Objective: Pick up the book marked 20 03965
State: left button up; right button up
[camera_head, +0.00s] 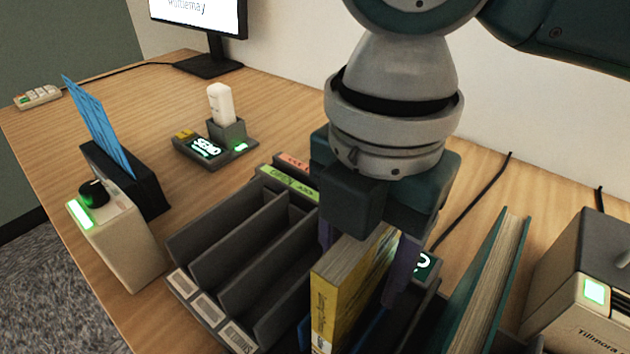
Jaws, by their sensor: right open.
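My right gripper (366,262) comes down from the top of the head view over the right part of the sorter. Its jaws are open, with one finger on each side of a yellow book (335,290) that stands upright. Whether the fingers touch the book cannot be told. The mark on the yellow book's spine is too small to read. A teal book (490,280) stands further right, slightly tilted. A blue edge shows low beside the yellow book. The left gripper is not in view.
The dark sorter (225,265) has several empty slots left of the yellow book. A beige device with a knob (115,235), a black holder with blue sheets (100,125), a scanner stand (215,145) and a monitor (205,25) stand leftward. A beige box (585,290) stands right.

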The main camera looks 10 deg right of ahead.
notch_tip(320, 180, down, 2)
jog(key=shift+c, duration=0.2)
grip_shut()
dwell(0.4)
